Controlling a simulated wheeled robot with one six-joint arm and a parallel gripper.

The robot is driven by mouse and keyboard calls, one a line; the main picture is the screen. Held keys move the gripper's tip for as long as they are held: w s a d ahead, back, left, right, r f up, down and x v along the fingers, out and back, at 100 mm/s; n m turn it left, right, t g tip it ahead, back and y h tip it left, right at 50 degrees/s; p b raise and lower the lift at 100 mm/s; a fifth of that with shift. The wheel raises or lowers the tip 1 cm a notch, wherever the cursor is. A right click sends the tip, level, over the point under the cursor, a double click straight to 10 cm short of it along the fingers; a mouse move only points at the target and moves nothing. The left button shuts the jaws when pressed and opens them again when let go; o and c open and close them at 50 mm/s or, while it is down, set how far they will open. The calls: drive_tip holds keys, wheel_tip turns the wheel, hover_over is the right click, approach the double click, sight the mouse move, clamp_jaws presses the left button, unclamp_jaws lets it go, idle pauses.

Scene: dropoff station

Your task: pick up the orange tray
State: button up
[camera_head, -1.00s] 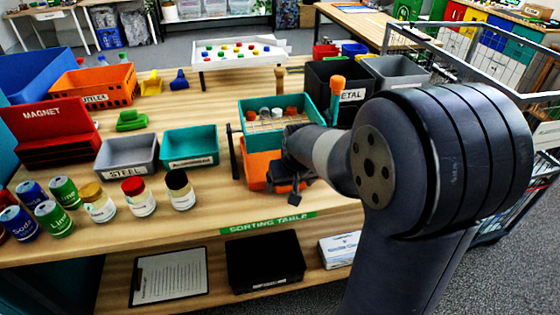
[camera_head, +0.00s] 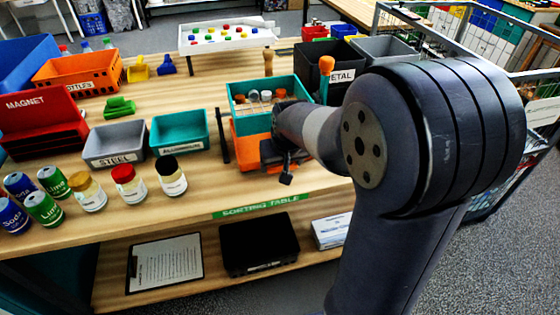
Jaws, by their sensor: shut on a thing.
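The orange tray (camera_head: 244,151) is near the front edge of the sorting table, right of centre. It sits directly in front of or below a teal bin (camera_head: 240,113) that holds small jars; I cannot tell whether the two touch. My gripper (camera_head: 277,158) is at the right part of the orange tray's front side and is shut on it. The dark jaws and wrist hide that part of the tray. I cannot tell whether the tray is clear of the table top.
A dark upright bar (camera_head: 222,135) stands close left of the orange tray. A teal bin (camera_head: 180,131), a grey STEEL bin (camera_head: 115,144) and several jars and cans are farther left. A black METAL bin (camera_head: 335,62) and an orange-topped tool (camera_head: 326,78) stand behind right.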

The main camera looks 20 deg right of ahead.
wheel_tip(320, 180, up, 3)
drive_tip(key=shift+f, duration=0.1)
drive_tip(key=s, duration=1.8)
drive_tip(key=shift+b, duration=0.4)
drive_tip(key=o, duration=0.6)
drive_tip(key=c, duration=0.8)
